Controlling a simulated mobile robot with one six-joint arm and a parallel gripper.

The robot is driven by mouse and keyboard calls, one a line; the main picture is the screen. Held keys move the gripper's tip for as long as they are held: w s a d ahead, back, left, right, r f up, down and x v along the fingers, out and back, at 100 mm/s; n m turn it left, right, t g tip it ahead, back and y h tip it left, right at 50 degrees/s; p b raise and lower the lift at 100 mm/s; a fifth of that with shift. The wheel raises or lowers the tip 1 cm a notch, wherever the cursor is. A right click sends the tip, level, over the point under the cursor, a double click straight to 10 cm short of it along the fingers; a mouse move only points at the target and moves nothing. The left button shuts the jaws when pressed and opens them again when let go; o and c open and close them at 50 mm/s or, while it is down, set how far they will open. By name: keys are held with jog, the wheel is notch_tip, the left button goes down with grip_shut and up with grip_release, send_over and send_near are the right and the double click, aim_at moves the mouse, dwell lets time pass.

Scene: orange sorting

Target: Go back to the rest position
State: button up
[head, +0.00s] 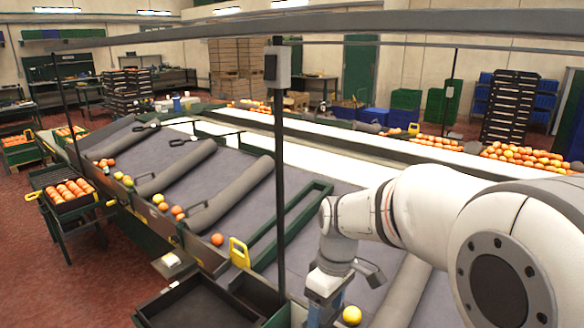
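My arm reaches in from the right side of the head view, and my gripper (325,300) points down at the bottom centre. Its lower end is cut off or hidden, so I cannot tell whether it is open or shut, or whether it holds anything. A yellow-orange fruit (352,316) lies on the grey sloped sorting table (250,145) just right of my gripper. More oranges lie along the table's lower left edge, including a red-orange one (217,239) and a yellow one (158,199).
A dark empty crate (200,303) stands left of my gripper. A thin dark post (279,180) rises close to it. A crate of oranges (70,190) stands at the left. Grey rollers (235,190) divide the table. Red floor (130,270) is clear at lower left.

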jog(key=s+d+f+m+t+h+b, duration=0.1)
jog(key=s+d+f+m+t+b, duration=0.3)
jog(key=s+d+m+b, duration=0.3)
jog(key=s+d+m, duration=0.1)
jog(key=s+m, duration=0.2)
jog(key=s, duration=0.1)
jog(key=shift+s+d+f, duration=0.15)
jog(key=shift+s+f, duration=0.05)
jog(key=shift+f, duration=0.15)
jog(key=shift+c, duration=0.4)
dwell(0.6)
